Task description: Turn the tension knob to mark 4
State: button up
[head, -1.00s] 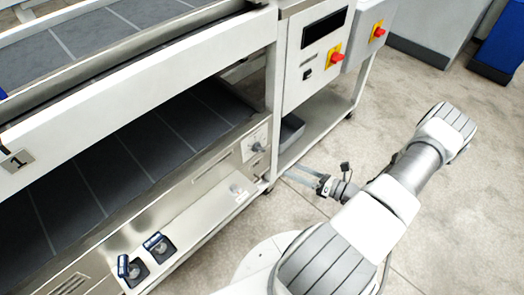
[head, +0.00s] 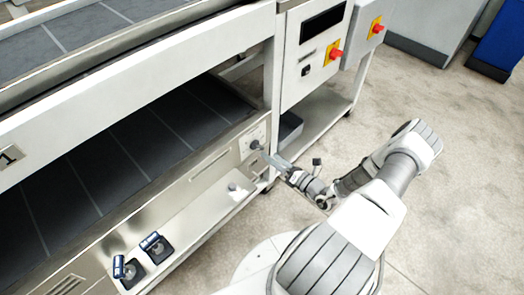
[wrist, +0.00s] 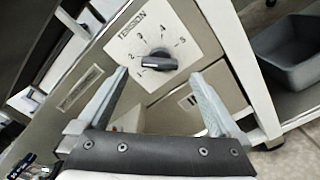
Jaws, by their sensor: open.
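The dark tension knob (wrist: 158,62) sits on a white plate (wrist: 168,25) lettered TENSION, with marks 1 to 5 around it. Its grip runs roughly left to right, with the left end near the low marks; I cannot tell the exact mark. My gripper (wrist: 158,75) is open, its two fingers on either side of and just below the knob in the wrist view, with a gap to each side. In the head view my gripper (head: 266,155) reaches the knob (head: 256,145) on the machine's side panel. Contact is not visible.
A grey bin (wrist: 290,52) stands on the low shelf to the right. A lower ledge (head: 195,225) holds two dark clamp-like parts (head: 130,262) and a small light knob (head: 233,187). A control box with a red switch (head: 334,54) is above. Floor to the right is clear.

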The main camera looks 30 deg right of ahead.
aim_at(261, 148)
jog(key=b+x, duration=0.1)
jog(key=x, duration=0.5)
jog(key=c, duration=1.3)
